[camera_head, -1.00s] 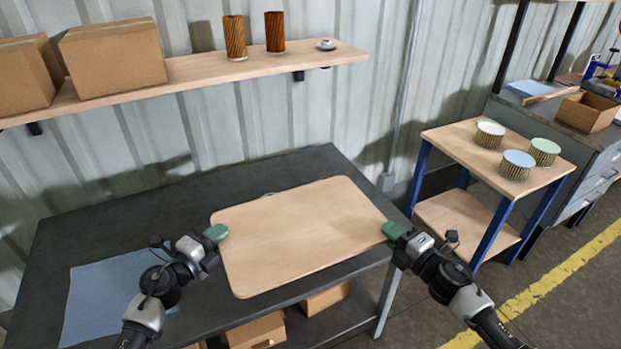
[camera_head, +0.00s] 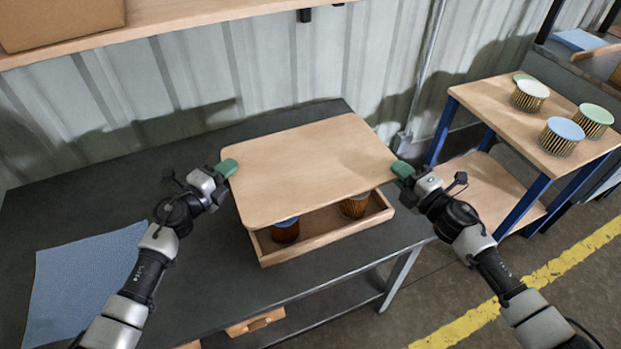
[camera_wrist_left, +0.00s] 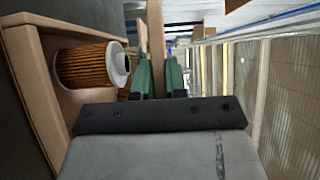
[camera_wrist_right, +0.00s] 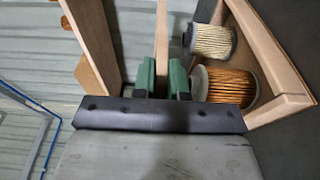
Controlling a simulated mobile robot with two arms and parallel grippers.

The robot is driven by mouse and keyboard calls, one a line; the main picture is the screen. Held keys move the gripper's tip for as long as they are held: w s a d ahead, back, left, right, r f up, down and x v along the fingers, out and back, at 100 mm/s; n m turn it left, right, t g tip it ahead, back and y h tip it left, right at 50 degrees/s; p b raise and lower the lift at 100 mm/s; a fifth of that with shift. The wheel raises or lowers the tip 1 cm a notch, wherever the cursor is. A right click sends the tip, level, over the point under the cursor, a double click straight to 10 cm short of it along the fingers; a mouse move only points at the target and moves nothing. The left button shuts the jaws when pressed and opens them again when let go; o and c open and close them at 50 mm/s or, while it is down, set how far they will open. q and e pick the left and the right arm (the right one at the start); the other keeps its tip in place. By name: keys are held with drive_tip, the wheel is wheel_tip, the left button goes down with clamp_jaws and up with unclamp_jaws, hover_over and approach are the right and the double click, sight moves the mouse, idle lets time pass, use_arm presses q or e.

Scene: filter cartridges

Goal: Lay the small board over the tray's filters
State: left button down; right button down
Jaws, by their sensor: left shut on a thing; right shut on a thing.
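The small board (camera_head: 310,165) is a light wooden panel with rounded corners, held above the wooden tray (camera_head: 330,235) on the dark table. The tray's front wall and two filters at its front, one blue-topped (camera_head: 285,230) and one brown (camera_head: 354,206), show past the board's near edge. The rest of the tray is hidden under the board. My left gripper (camera_head: 229,168) is shut on the board's left edge and my right gripper (camera_head: 402,170) on its right edge. The left wrist view shows an orange pleated filter (camera_wrist_left: 90,66); the right wrist view shows a cream filter (camera_wrist_right: 212,41) and an orange one (camera_wrist_right: 225,83).
A blue mat (camera_head: 85,285) lies on the table at left. A side stand (camera_head: 510,115) at right holds several filters. A wall shelf (camera_head: 180,20) with a cardboard box (camera_head: 60,20) runs above the table.

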use_arm(q)
drive_tip(key=shift+a, duration=0.1)
use_arm(e)
drive_tip(key=shift+d, duration=0.1)
